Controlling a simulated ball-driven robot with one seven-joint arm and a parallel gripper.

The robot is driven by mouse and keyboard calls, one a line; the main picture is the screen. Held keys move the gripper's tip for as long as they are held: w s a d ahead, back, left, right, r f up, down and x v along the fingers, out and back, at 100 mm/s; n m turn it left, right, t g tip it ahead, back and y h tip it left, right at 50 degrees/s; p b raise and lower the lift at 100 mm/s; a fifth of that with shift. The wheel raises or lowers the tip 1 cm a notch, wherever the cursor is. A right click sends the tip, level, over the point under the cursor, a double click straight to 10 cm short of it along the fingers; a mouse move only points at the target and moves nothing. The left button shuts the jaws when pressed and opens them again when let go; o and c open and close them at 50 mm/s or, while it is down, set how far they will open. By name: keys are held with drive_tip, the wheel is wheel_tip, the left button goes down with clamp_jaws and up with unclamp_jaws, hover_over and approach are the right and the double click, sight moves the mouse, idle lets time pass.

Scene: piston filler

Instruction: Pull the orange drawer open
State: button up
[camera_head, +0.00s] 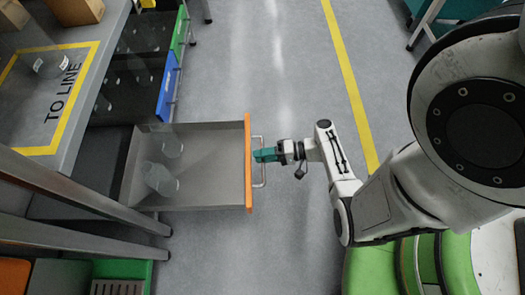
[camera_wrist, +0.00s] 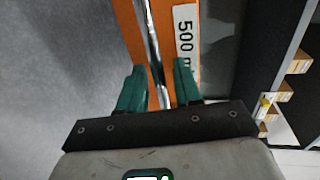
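The orange drawer (camera_head: 248,200) is pulled well out of the bench, its grey tray showing. Two clear containers (camera_head: 160,178) are inside. Its metal handle (camera_head: 263,175) stands out from the orange front. My gripper (camera_head: 258,155) is at the handle, pointing left toward the front. In the wrist view, the handle bar (camera_wrist: 152,40) runs between the two green fingers of my gripper (camera_wrist: 160,88), with a small gap showing on either side. The orange front (camera_wrist: 128,25) carries a white label reading "500 m", partly hidden by a finger.
A blue-fronted drawer (camera_head: 168,90) and a green-fronted drawer (camera_head: 180,30) sit farther up the bench, closer in. A green bin (camera_head: 122,270) is below, at the lower left. Grey floor (camera_head: 270,70) with a yellow line (camera_head: 350,75) is clear beyond the drawer.

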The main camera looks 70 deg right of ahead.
drive_tip(key=v, duration=1)
drive_tip(key=shift+s+p, duration=0.3)
drive_tip(key=shift+p, duration=0.15)
drive_tip(key=w+a+n+g+y, duration=0.1)
drive_tip(key=a+n+g, duration=0.65)
drive_tip(key=g, duration=0.45)
drive_tip(key=w+a+r+n+g+h, duration=0.1)
drive_tip(key=w+a+r+n+h, duration=0.25)
drive_tip(key=r, duration=0.35)
drive_tip(key=w+a+r+n+h, duration=0.2)
drive_tip(key=a+r+n+h, duration=0.15)
drive_tip(key=r, duration=0.35)
wheel_tip(320, 180, up, 36)
drive_tip(key=p, duration=3.7)
drive_tip(key=shift+m+g, duration=0.3)
drive_tip(key=shift+m, duration=0.15)
drive_tip(key=shift+f, duration=0.1)
